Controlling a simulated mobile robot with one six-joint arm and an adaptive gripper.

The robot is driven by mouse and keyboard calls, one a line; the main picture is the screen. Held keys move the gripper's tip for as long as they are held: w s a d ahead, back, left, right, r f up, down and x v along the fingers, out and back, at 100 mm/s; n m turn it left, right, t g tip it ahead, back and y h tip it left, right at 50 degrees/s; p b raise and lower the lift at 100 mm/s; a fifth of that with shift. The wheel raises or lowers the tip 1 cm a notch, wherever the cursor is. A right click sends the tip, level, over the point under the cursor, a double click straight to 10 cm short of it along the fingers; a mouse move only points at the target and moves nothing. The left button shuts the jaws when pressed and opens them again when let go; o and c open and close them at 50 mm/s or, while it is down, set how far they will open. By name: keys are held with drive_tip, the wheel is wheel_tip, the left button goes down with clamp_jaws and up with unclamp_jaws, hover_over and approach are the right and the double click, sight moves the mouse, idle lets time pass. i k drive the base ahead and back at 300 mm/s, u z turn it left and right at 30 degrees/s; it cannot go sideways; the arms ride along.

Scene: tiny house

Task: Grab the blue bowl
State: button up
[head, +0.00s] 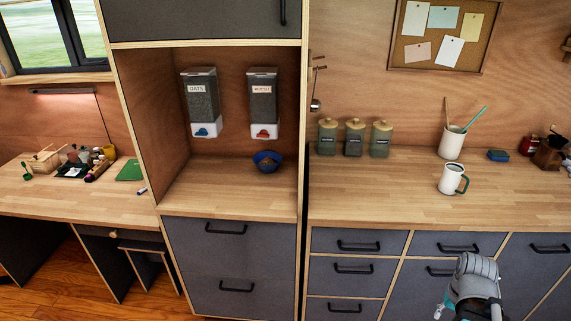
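The blue bowl (267,162) stands upright on the wooden shelf of the open niche, towards its right side, below the right-hand dispenser. Something brown and grainy shows inside it. My gripper (466,312) is at the lower right, in front of the grey drawers, far to the right of the bowl and well apart from it. Only part of my gripper and wrist shows at the picture's bottom edge. The fingertips are not clear enough to tell whether they are open or shut.
Two dispensers (201,103) hang on the niche's back wall. The niche's right side panel (304,130) stands between the bowl and the right counter (380,195). That counter holds three canisters (353,138), a mug (452,180) and a white pot (452,143). The niche shelf before the bowl is clear.

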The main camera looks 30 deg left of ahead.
sight(266, 162)
drive_tip(key=z, duration=1.1)
drive_tip(key=i, duration=1.1)
drive_tip(key=u, duration=2.35)
